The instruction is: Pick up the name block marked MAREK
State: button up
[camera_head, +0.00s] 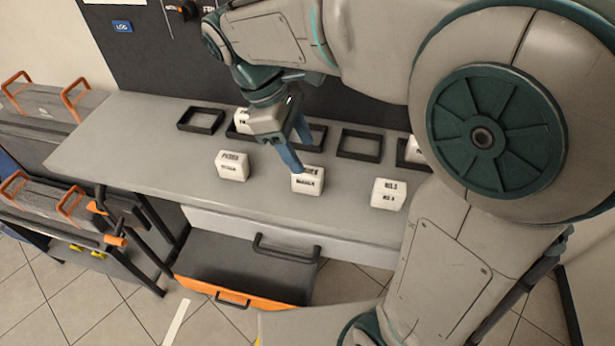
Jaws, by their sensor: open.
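The white name block (307,183) with dark lettering that appears to read MAREK stands on the grey table, in the middle of the front row of blocks. The lettering on its top is partly covered by a finger. My gripper (301,158) reaches down from the upper left with its blue fingers apart. The nearer fingertip is at the block's upper back edge in the picture; I cannot tell whether it touches. Nothing shows between the fingers.
A white block (232,166) stands to the left and another (388,194), apparently marked NILS, to the right. Dark square frames (359,145) line the table's back. Two more blocks, partly hidden, are there (242,121) (415,152). An open orange-fronted drawer (240,290) is below.

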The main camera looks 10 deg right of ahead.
aim_at(307, 171)
jog(key=x, duration=0.4)
jog(key=a+x, duration=0.1)
jog(key=x, duration=0.1)
jog(key=shift+s+d+f, duration=0.15)
jog(key=shift+s+f, duration=0.15)
jog(key=shift+s, duration=0.05)
jog(key=c, duration=1.1)
